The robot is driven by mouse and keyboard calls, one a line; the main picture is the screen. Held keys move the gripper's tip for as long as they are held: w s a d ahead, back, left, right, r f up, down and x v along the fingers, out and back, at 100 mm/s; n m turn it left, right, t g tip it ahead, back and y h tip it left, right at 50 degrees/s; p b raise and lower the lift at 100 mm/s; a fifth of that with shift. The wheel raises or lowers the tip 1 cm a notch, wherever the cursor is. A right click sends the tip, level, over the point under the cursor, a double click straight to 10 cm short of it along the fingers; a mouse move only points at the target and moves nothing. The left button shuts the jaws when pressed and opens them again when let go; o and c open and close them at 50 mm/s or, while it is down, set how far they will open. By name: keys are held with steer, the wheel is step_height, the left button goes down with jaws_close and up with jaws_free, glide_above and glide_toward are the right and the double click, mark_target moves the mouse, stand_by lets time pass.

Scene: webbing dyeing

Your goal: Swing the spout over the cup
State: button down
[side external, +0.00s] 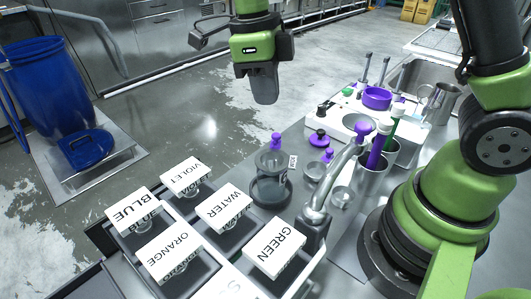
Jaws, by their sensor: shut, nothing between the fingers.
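A curved silver spout (331,182) rises from the front of the grey bench and slants up to the right. A purple knob (362,129) shows at its upper end. A clear cup-like vessel (271,163) with a purple knob stands on a dark round base (270,191), left of the spout. A small clear cup (341,197) sits just right of the spout, partly hidden by it. I cannot tell which is the task's cup. My gripper (265,98) points down, shut and empty, high up and apart from the spout and both vessels.
Jars labelled VIOLET, BLUE, WATER, ORANGE and GREEN (274,247) stand in a dark rack at the front. Metal beakers (371,180) with purple and green tools stand right of the spout. A purple bowl (377,98) sits behind. A blue bin (48,85) stands at left.

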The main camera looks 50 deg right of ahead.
step_height(320, 180, up, 7)
steer(key=s, duration=0.1)
steer(key=shift+f, duration=0.2)
stand_by(0.4)
steer(key=s+d+r+n+t+y, duration=0.2)
steer(key=s+n+t, duration=0.6)
steer(key=n, duration=1.8)
steer(key=shift+s+r+t+y, duration=0.4)
steer(key=shift+s+r, duration=0.15)
steer(key=shift+s, duration=2.3)
